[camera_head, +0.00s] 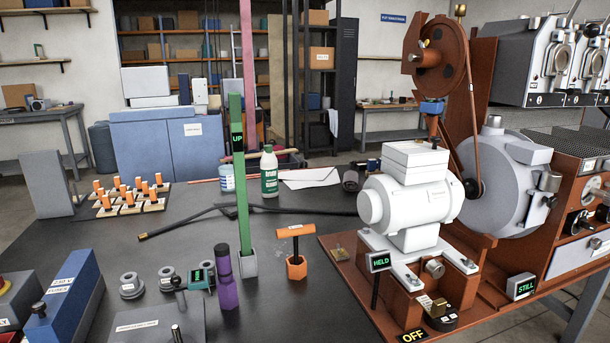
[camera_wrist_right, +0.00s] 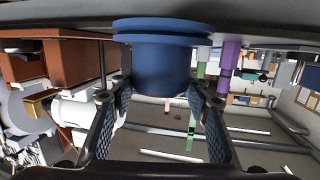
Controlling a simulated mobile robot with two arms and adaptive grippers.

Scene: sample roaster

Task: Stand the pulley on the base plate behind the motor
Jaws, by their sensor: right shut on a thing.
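In the right wrist view my right gripper (camera_wrist_right: 160,96) is shut on the dark blue pulley (camera_wrist_right: 158,58), a round body with a wide grooved rim, held between its two fingers. Gripper and pulley are not in the head view. The white motor (camera_head: 388,205) stands on its brown bracket on the reddish-brown base plate (camera_head: 345,268). The motor also shows at the left of the right wrist view (camera_wrist_right: 85,112), which is upside down. The room behind the motor is mostly hidden by it in the head view. My left gripper is not in view.
A brown wheel (camera_head: 440,62), a belt (camera_head: 473,120) and a round grey drum (camera_head: 490,190) stand behind the motor. Signs (camera_head: 380,261) rise near the plate's front. A tall green post (camera_head: 240,170), an orange T-handle (camera_head: 295,232) and a purple cylinder (camera_head: 227,288) stand left of the plate.

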